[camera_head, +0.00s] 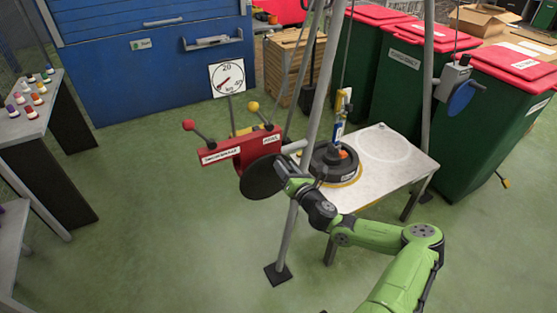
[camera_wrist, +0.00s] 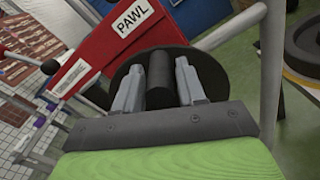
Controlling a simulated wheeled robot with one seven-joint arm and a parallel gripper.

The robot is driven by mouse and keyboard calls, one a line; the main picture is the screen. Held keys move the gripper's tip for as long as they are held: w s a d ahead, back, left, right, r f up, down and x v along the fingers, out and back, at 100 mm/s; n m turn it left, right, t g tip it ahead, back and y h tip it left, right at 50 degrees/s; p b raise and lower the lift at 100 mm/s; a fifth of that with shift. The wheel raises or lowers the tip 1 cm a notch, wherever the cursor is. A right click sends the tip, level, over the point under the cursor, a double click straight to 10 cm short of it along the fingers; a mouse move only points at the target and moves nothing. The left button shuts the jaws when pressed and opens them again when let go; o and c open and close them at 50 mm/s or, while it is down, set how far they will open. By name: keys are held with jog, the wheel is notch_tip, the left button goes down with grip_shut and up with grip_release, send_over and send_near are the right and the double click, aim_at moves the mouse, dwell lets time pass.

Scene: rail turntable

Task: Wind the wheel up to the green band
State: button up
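The wheel is a dark disc (camera_head: 262,178) on the red winch box (camera_head: 222,152), below the tripod; it also shows in the wrist view (camera_wrist: 215,78). A dark cylindrical handle (camera_wrist: 159,78) sticks out from its face toward me. My gripper (camera_head: 290,178) is at the wheel, its two grey fingers (camera_wrist: 160,82) on either side of the handle. A narrow gap seems to show beside the handle, so the fingers look open around it. A white dial (camera_head: 227,77) marked in kg has a red pointer at its lower left. I cannot make out a green band.
Tripod legs (camera_head: 291,225) stand close beside my gripper. A black round weight (camera_head: 334,162) sits on a light table (camera_head: 390,160) to the right. The box has a red-knobbed lever (camera_head: 189,125) and a yellow-knobbed lever (camera_head: 253,107); one label reads PAWL. Green bins stand behind.

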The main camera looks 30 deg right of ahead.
grip_shut()
jog(key=shift+d, duration=0.1)
jog(key=shift+d+m+p, duration=0.1)
jog(key=shift+m+p, duration=0.3)
jog(key=shift+p, duration=0.15)
jog(key=shift+d+f+m+p, duration=0.55)
jog(key=shift+d+m+p, duration=0.1)
jog(key=shift+m+p, duration=0.3)
jog(key=shift+d+f+m, duration=0.3)
jog(key=shift+f+m, duration=0.05)
jog(key=shift+m, duration=0.1)
